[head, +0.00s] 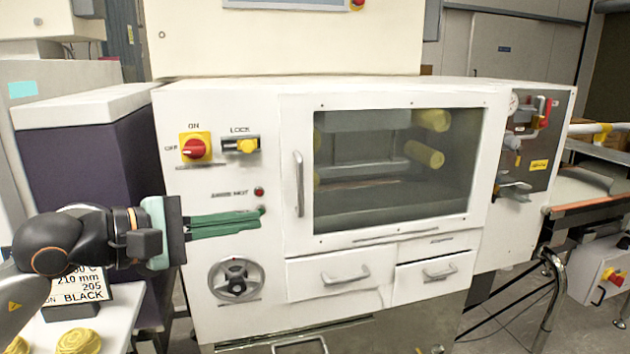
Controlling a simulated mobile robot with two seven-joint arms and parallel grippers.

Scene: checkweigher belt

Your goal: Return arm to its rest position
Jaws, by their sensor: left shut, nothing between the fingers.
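My left arm comes in from the left, and my left gripper (262,217) has long green fingers that lie together with nothing between them. Its tips are in front of the white machine's (270,130) front panel, just below a small red indicator. Whether the tips touch the panel cannot be told. My right gripper is not in view.
The panel carries a red-yellow rotary switch (195,147), a lock switch (241,145), a windowed door (400,170) and two drawers (333,275). A sign (85,284) and yellow rolls (78,341) sit on a white table at lower left. A conveyor (590,190) stands right.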

